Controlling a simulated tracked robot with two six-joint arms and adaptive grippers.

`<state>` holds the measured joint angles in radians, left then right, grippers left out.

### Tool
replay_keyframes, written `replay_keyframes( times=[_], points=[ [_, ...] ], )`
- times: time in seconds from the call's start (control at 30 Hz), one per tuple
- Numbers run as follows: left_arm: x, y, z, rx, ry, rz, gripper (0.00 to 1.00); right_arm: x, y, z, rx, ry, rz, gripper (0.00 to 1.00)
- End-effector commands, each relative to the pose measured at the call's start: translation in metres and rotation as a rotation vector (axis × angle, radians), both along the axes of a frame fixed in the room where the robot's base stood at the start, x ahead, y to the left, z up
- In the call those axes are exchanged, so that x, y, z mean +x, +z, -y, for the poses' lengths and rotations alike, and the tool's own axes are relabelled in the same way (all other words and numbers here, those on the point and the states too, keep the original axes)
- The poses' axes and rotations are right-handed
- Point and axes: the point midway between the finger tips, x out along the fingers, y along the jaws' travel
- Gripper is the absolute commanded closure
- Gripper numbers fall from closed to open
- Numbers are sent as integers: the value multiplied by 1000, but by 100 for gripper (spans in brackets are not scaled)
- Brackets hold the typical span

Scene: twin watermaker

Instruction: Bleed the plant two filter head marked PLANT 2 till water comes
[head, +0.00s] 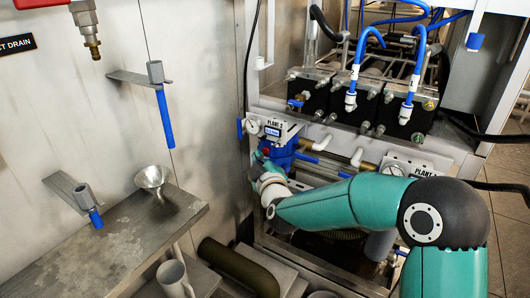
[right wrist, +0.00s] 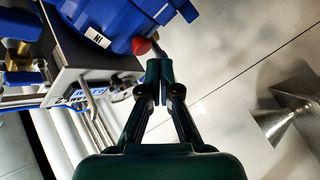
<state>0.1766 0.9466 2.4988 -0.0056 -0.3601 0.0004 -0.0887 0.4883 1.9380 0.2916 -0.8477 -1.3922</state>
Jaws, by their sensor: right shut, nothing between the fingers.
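The blue filter head (head: 281,152) sits below a white panel marked PLANT 2 (head: 275,124) in the head view. In the right wrist view the blue filter head (right wrist: 105,14) is at the upper left, with a red knob (right wrist: 142,46) on its side. My right gripper (head: 260,160) is at the left side of the filter head. In the right wrist view its fingers (right wrist: 158,66) are shut and empty, with the tips close to the red knob; I cannot tell whether they touch it. No water shows at the knob. My left gripper is not in view.
A second panel marked PLANT (head: 411,167) is to the right, partly behind my right arm. A metal shelf (head: 100,255) with a funnel (head: 152,178) and a mug (head: 174,279) nearby are at the left. Blue hoses (head: 415,60) run above the black blocks.

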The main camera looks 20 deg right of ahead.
Motion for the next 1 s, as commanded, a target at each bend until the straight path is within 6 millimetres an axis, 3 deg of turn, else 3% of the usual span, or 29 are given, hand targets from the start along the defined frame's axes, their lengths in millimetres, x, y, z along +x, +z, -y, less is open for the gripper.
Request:
replay_keyframes(
  times=[0.6, 1.0],
  points=[
    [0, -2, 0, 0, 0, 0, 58, -28, 0, -37, 1, 2, -1, 100],
    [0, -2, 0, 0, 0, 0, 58, -31, 0, -40, 0, 0, 0, 100]
  ],
)
